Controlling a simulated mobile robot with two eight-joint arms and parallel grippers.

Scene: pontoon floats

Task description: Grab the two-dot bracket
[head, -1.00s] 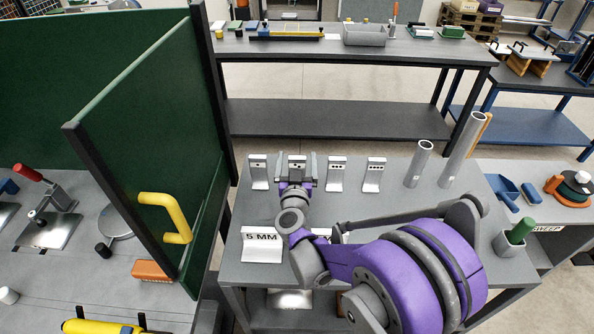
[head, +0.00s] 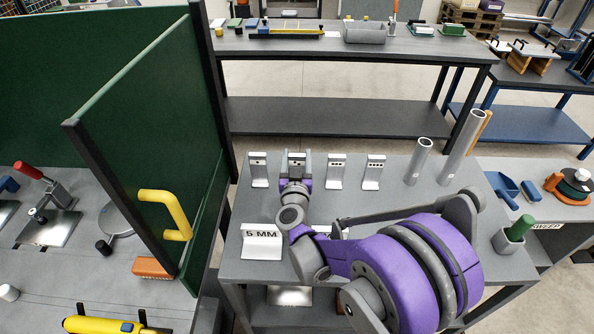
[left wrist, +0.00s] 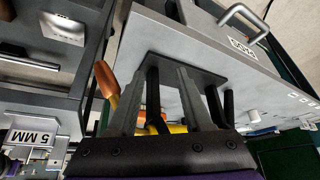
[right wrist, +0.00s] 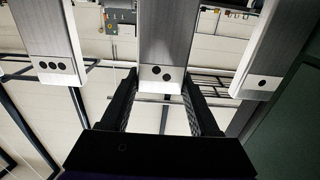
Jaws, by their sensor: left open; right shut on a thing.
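Several light grey brackets with black dots stand in a row on the grey bench. The two-dot bracket (head: 297,157) is second from left in the head view; it also shows in the middle of the right wrist view (right wrist: 165,72). My right gripper (head: 296,168) is around it; in the right wrist view the fingers (right wrist: 160,88) lie at its two sides, shut on it. The one-dot bracket (right wrist: 262,82) and the three-dot bracket (right wrist: 50,66) are beside it, clear of the fingers. My left gripper (left wrist: 172,78) is open and shows only in the left wrist view.
A "5 MM" sign block (head: 262,242) stands in front of the row. Two grey tubes, one short (head: 419,162) and one tall (head: 463,150), stand to the right. A green panel with a yellow handle (head: 168,212) rises close on the left.

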